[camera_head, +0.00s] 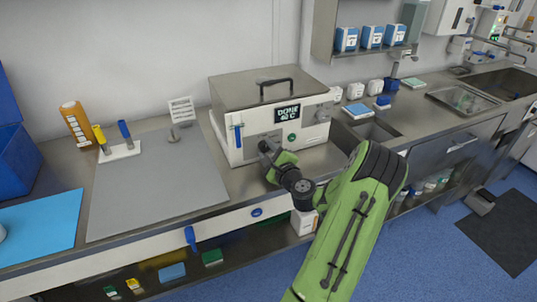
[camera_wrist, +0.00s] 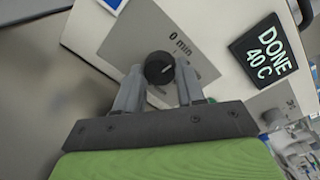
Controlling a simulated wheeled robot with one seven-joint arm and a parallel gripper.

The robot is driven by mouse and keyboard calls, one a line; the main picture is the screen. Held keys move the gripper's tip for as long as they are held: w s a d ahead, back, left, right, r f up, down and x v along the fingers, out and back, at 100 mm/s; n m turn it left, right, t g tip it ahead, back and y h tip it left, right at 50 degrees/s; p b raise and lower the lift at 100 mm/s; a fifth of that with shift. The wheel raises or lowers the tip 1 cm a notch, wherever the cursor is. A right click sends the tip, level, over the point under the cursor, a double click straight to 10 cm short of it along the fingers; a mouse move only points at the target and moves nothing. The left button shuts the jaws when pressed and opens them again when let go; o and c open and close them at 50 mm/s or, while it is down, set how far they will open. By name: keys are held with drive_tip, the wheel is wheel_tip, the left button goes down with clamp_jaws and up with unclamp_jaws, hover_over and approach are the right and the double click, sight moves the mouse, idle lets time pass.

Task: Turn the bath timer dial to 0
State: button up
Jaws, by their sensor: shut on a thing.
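The bath (camera_head: 270,115) is a white and steel box with a lid on the counter. Its dark display (camera_head: 288,109) reads "DONE 40 C" and shows in the wrist view too (camera_wrist: 263,50). The black timer dial (camera_wrist: 159,68) sits on a grey plate with "0 min" printed beside it. A short pale mark shows on the dial's face, on the side toward the display. My gripper (camera_wrist: 159,76) is shut on the dial, one finger on each side. In the head view my gripper (camera_head: 266,148) is at the bath's front and hides the dial.
A green button (camera_head: 292,138) is on the bath's front, right of my gripper. A blue-handled part (camera_head: 238,136) is at its left. A grey mat (camera_head: 150,185) lies left of the bath. The lid handle (camera_head: 276,82) stands up.

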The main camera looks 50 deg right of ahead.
drive_tip(key=shift+n, duration=0.4)
drive_tip(key=o, duration=1)
drive_tip(key=shift+o, duration=0.2)
drive_tip(key=b+v, duration=0.9)
drive_tip(key=v, duration=0.6)
drive_tip(key=shift+s+a+b, duration=0.25)
drive_tip(key=shift+s+b, duration=0.05)
drive_tip(key=shift+b, duration=0.1)
drive_tip(key=shift+w, duration=0.1)
